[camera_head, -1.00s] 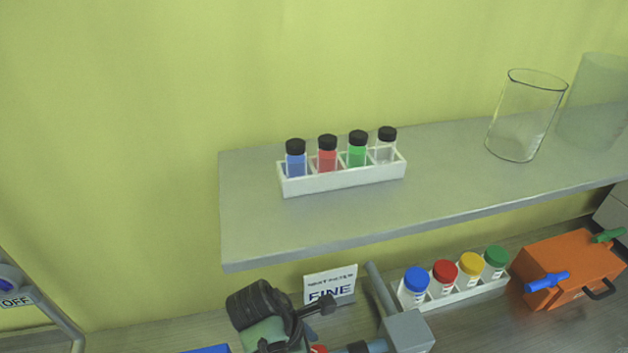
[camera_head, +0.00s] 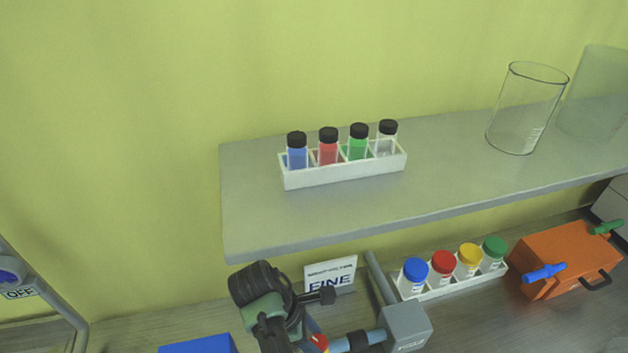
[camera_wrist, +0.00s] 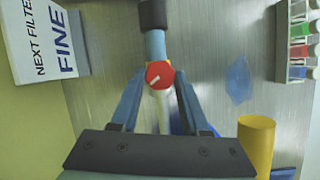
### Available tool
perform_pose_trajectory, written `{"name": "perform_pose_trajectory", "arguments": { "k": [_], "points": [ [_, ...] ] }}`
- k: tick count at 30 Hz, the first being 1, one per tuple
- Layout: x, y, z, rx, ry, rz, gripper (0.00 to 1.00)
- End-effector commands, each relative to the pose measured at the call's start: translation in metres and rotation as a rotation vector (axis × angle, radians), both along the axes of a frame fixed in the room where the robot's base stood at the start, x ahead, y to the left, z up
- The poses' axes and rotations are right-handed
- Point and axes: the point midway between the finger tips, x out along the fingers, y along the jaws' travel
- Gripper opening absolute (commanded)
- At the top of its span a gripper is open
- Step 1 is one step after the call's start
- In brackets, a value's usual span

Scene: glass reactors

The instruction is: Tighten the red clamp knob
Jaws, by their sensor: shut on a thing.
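The red clamp knob (camera_wrist: 159,75) shows in the middle of the wrist view, with a pale mark line on its face. It sits at the end of a light-blue rod (camera_wrist: 155,45) with a dark collar. My gripper (camera_wrist: 159,82) has its two blue-grey fingers closed in on either side of the knob and is shut on it. In the head view a small part of the red knob (camera_head: 319,343) shows near the bottom edge beside my gripper. The rod leads there to a grey clamp block (camera_head: 406,325). The fingertips are mostly hidden in the head view.
A "FINE" sign (camera_head: 330,275) stands behind my arm. A shelf (camera_head: 250,225) overhangs the bench. A rack of capped jars (camera_head: 450,285) and an orange box (camera_head: 567,258) stand to the right. A yellow cylinder (camera_wrist: 256,142) is close to my gripper in the wrist view.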

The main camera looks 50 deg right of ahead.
Motion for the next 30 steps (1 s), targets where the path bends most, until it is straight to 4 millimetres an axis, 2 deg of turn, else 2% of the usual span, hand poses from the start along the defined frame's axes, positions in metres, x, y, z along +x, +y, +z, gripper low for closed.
{"name": "perform_pose_trajectory", "arguments": {
  "k": [30],
  "points": [
    [0.0043, -0.0082, 0.0, 0.003, 0.0, -0.958, 0.0]
  ]
}}
